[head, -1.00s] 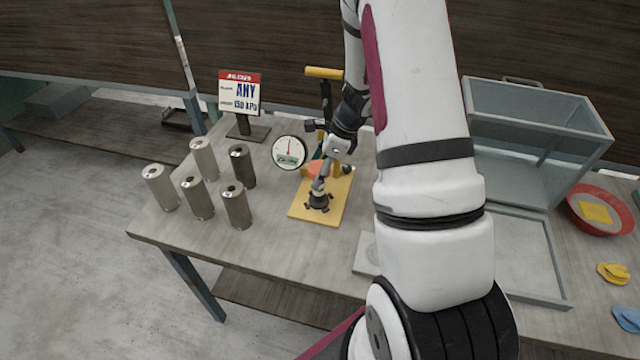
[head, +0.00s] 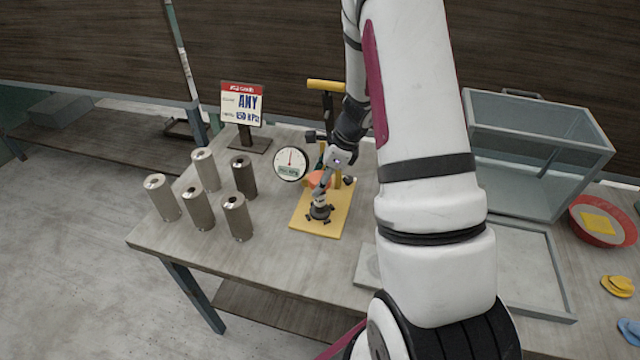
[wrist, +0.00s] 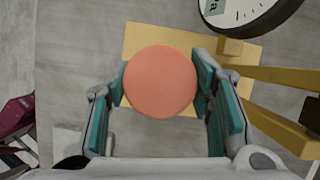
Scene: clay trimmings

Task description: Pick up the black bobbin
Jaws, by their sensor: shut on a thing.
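Several upright metal cylinders with holes in their tops stand at the left of the table. The darkest cylinder (head: 243,177), at the right back of this group, looks most like the black bobbin; it is upright and untouched. My gripper (wrist: 160,88) is well to its right, over a yellow board (head: 300,218). In the wrist view its fingers press both sides of a round orange piece (wrist: 159,80), which also shows partly hidden in the head view (head: 315,180). A black footed part (head: 319,212) is on the board below; the wrist view does not show it.
A round dial gauge (head: 290,163) and a yellow-handled stand (head: 326,85) are close to my gripper. A sign (head: 241,103) stands behind the cylinders (head: 162,197). A clear-sided box (head: 535,150) and red bowl (head: 602,232) are at the right. The table's front left is clear.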

